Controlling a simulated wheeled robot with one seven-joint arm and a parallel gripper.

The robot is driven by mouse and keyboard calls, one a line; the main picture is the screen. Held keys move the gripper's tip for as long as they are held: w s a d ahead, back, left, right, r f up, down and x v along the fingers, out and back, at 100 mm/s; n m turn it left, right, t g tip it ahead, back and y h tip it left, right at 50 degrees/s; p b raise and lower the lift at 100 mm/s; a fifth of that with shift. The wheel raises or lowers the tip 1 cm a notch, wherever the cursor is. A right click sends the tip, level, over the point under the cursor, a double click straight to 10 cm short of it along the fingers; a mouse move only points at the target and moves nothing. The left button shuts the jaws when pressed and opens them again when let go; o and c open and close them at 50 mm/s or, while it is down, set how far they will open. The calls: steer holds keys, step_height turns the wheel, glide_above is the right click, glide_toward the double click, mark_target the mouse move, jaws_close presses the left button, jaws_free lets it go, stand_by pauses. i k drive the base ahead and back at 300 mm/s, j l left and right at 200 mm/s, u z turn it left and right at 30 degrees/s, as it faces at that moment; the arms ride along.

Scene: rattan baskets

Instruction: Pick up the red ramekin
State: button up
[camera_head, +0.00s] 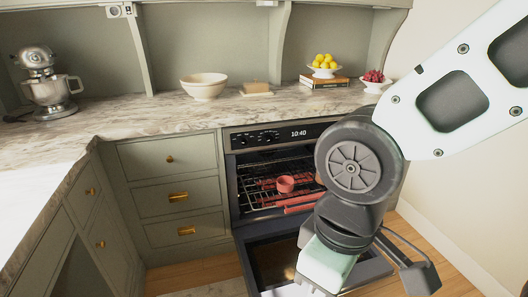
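A small red ramekin (286,184) stands upright on a wire rack inside the open oven (251,190), left of my arm. Its front and rim are visible. My gripper (325,268) is at the lower right, in front of the oven and over its lowered door, below and to the right of the ramekin and apart from it. My wrist hides the right part of the oven.
The oven door (268,262) is folded down. Red bars or strips (300,200) lie by the rack front, near the ramekin. Drawers (178,198) stand left of the oven. The marble counter above holds a mixer (48,85), a cream bowl (204,86) and fruit bowls (323,70).

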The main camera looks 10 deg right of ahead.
mark_target(285, 184)
steer(key=l+z, duration=0.25)
steer(key=z, duration=0.15)
steer(key=i+l+u, duration=0.15)
steer(key=i, duration=0.35)
steer(key=i+l+u, duration=0.2)
steer(key=i, duration=0.3)
steer(key=i+l+u, duration=0.15)
steer(key=i, duration=0.35)
